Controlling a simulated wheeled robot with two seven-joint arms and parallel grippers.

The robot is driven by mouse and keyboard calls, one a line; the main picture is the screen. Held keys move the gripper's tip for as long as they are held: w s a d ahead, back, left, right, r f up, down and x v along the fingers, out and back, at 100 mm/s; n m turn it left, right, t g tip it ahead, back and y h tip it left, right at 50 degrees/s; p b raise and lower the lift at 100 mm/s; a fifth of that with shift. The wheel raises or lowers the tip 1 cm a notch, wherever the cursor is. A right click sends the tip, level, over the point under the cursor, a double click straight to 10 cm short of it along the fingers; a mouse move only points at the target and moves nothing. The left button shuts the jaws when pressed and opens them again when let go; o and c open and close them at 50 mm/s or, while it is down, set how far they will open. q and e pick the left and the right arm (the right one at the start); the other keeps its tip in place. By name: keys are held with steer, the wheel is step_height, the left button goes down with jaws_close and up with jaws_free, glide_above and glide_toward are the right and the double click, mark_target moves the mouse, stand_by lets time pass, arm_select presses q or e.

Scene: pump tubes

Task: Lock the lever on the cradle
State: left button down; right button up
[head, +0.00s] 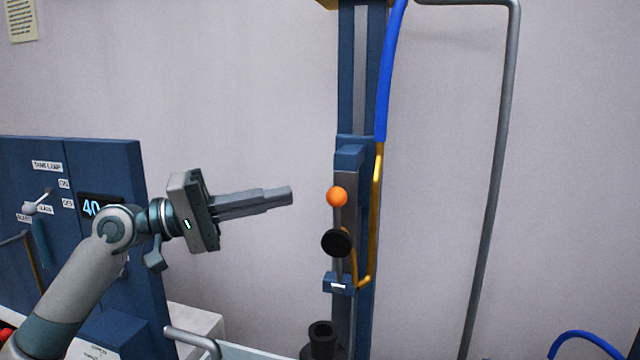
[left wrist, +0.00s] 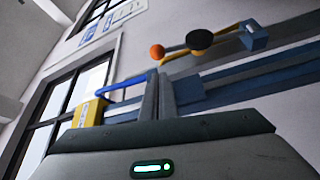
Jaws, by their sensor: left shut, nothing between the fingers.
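The lever is a thin grey rod with an orange ball (head: 337,197) at its upper end. A black disc (head: 336,242) sits below the ball, and a small blue block (head: 338,285) with a white mark is at the rod's foot. The lever stands nearly upright against the blue cradle column (head: 350,152). My left gripper (head: 290,196) is shut and empty, pointing right, left of the orange ball with a visible gap in the picture. The left wrist view shows the shut fingers (left wrist: 158,95) and the orange ball (left wrist: 157,51) beyond them. My right gripper is not in view.
A yellow bent bar (head: 377,200) and a blue hose (head: 391,70) run along the column's right side. A grey pipe (head: 495,180) stands farther right. A blue panel (head: 103,160) with a display is at left. The wall space above my left gripper is clear.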

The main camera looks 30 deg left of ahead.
arm_select(q)
steer(key=p+x, duration=0.4)
steer(key=x, duration=0.4)
steer(key=shift+p, duration=0.4)
steer(key=shift+f, duration=0.1)
